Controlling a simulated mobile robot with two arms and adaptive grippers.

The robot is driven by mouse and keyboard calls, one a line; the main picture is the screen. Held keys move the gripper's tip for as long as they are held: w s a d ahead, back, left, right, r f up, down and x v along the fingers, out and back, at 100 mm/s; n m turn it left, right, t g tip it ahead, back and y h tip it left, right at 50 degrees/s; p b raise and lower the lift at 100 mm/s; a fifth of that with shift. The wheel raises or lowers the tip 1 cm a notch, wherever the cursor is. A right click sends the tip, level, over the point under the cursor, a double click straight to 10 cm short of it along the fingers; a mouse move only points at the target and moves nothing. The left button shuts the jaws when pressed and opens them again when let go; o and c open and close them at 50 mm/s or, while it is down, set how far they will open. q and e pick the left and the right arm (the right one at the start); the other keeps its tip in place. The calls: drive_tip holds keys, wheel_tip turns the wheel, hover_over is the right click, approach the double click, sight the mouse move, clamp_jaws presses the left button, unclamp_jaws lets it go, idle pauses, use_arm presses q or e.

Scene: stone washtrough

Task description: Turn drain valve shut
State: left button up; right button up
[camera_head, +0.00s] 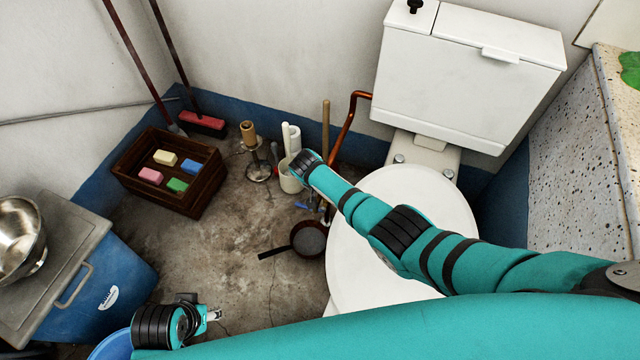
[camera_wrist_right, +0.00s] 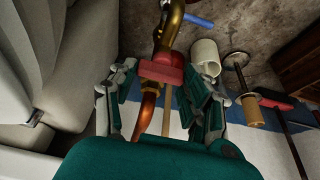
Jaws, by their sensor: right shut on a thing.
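The drain valve shows in the right wrist view as a red handle (camera_wrist_right: 160,68) on a brass body (camera_wrist_right: 169,30), with a copper pipe (camera_wrist_right: 147,108) running from it. My right gripper (camera_wrist_right: 160,80) has a finger on each side of the red handle and is shut on it. The finger contact is partly hidden by the finger pads. In the head view my right arm reaches in from the right over the toilet, and its gripper and the valve are mostly hidden behind the wrist. My left gripper (camera_head: 212,314) is low at the left, above the floor; its jaw opening is unclear.
A white toilet (camera_head: 470,75) stands beside my right arm. A wooden crate (camera_head: 195,205) with soaps, a dark pan (camera_head: 308,239) and a blue cooler (camera_head: 110,290) stand around free floor.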

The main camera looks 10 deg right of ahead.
drive_tip(key=shift+f, duration=0.1)
drive_tip(key=o, duration=1.2)
drive_tip(key=shift+c, duration=0.2)
drive_tip(key=shift+r, duration=0.2)
drive_tip(key=v, duration=1.1)
drive_tip(key=shift+s+r, duration=0.2)
drive_tip(key=shift+r, duration=0.1)
drive_tip(key=shift+a, duration=0.1)
